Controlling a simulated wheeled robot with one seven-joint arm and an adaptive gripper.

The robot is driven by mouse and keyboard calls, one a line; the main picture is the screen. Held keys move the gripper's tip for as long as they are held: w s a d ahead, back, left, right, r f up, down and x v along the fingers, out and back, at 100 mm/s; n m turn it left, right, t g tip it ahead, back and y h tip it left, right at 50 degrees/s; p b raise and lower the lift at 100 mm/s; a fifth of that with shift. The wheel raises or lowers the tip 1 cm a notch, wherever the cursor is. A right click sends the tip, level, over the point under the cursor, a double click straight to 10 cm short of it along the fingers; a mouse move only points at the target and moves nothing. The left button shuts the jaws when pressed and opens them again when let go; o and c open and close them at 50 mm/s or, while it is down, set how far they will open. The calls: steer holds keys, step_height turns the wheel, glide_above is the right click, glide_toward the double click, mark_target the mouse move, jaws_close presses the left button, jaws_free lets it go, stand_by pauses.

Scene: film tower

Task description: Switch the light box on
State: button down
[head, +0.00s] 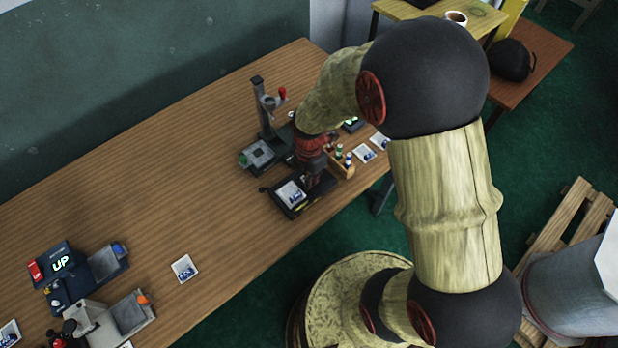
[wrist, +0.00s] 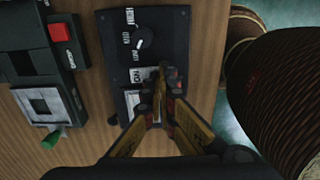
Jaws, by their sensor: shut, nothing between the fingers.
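The black box that I take to be the light box (head: 281,204) lies near the table's front edge in the head view, with a white and blue card (head: 291,193) on it. In the wrist view the same black box (wrist: 172,27) shows a round dial knob (wrist: 143,38) and white lettering, including a small ON-type label seen turned round. My gripper (wrist: 164,78) is shut and empty, its fingertips over the box beside that label. Whether the tips touch the box, and any switch beneath them, cannot be told. In the head view my gripper (head: 314,182) is at the box's right side.
A stand (head: 262,112) with a red knob and a grey device with a green knob (head: 243,160) are behind the box. A wooden holder with bottles (head: 342,165) and loose cards (head: 365,153) lie to the right.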

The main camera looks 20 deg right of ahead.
steer(key=shift+w, duration=0.1)
steer(key=shift+w+a+r, duration=0.25)
steer(key=shift+w+r, duration=0.1)
steer(key=shift+w, duration=0.25)
stand_by(0.3)
